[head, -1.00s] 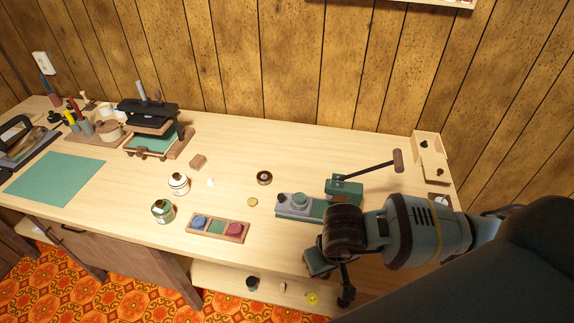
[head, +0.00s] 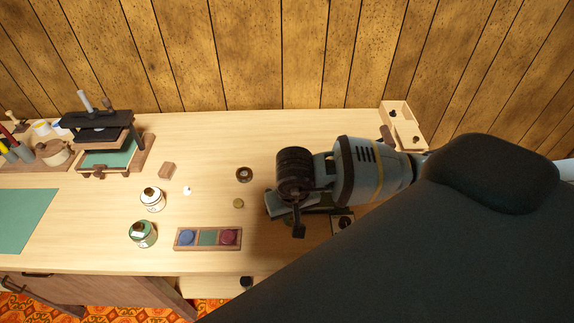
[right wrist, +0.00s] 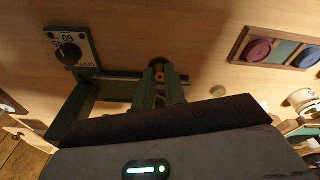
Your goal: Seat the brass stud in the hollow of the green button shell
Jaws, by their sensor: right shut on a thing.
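My right gripper (head: 298,230) is over the left part of the green press (head: 318,212), which my arm mostly covers. In the right wrist view the gripper (right wrist: 159,82) is shut on a small brass-coloured piece (right wrist: 159,74), seemingly the brass stud, only partly visible. The green button shell is not visible now; a second ago a round green piece sat on the press's grey bed, a spot now hidden behind my gripper. I cannot tell whether the stud touches the shell. My left gripper is not in view.
A wooden tray (head: 176,241) holds a blue button (head: 187,237) and a red button (head: 228,237); its middle green compartment is empty. A brass-coloured disc (head: 238,203) and a dark ring (head: 244,174) lie left of the press. Two jars (head: 152,200) (head: 143,235) stand farther left.

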